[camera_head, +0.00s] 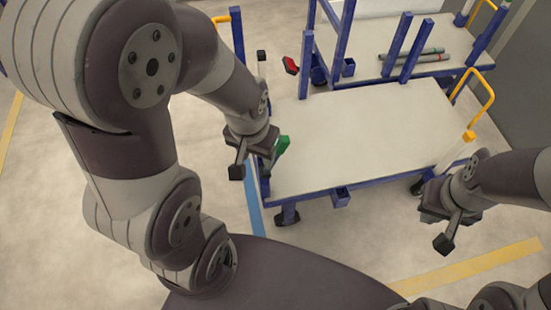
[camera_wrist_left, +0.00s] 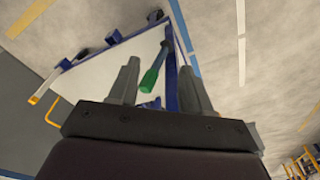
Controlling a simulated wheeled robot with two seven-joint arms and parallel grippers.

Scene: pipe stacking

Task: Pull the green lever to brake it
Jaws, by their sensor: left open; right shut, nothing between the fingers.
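The green lever (camera_head: 282,146) stands at the left edge of the near cart (camera_head: 350,135), tilted, with its lower part partly hidden. My left gripper (camera_head: 254,163) is open right beside it. In the left wrist view the green lever (camera_wrist_left: 153,76) shows in the gap between the two fingers of my left gripper (camera_wrist_left: 158,70). The fingers are apart, and I cannot tell whether either touches the lever. My right gripper (camera_head: 444,241) is shut and empty, in front of the cart's right corner and away from the lever.
A second blue-framed cart (camera_head: 375,35) stands behind, with dark pipes (camera_head: 412,55) on its top. A red handle (camera_head: 290,65) shows near its left side. A yellow rail (camera_head: 487,97) rises at the near cart's right. The near cart's top is bare.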

